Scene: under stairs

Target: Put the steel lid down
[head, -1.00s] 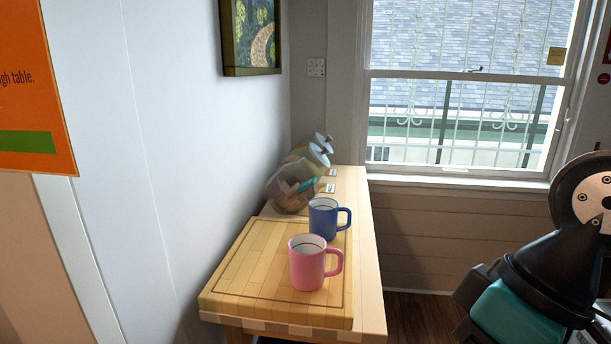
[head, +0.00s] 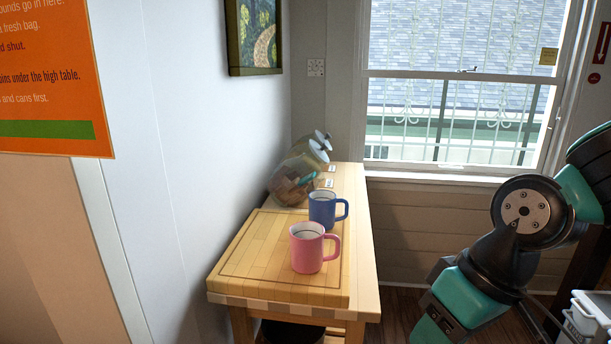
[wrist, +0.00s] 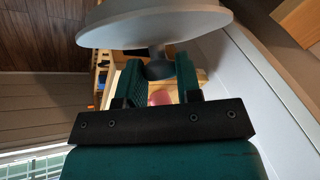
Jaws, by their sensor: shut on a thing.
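The steel lid (wrist: 152,22) is a grey disc at the top of the wrist view, with a knob (wrist: 158,68) on the side facing my gripper. My gripper (wrist: 157,72) is shut on that knob, one green finger on each side. The lid's far edge is cut off by the frame. The head view shows only my arm at the right; the lid and my gripper are outside it.
A wooden table (head: 357,255) stands against the left wall. On it are a cutting board (head: 255,262), a pink mug (head: 306,252), a blue mug (head: 322,208) and tilted jars (head: 290,182). A dark round thing (head: 290,332) is underneath. A white container (head: 590,320) stands lower right.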

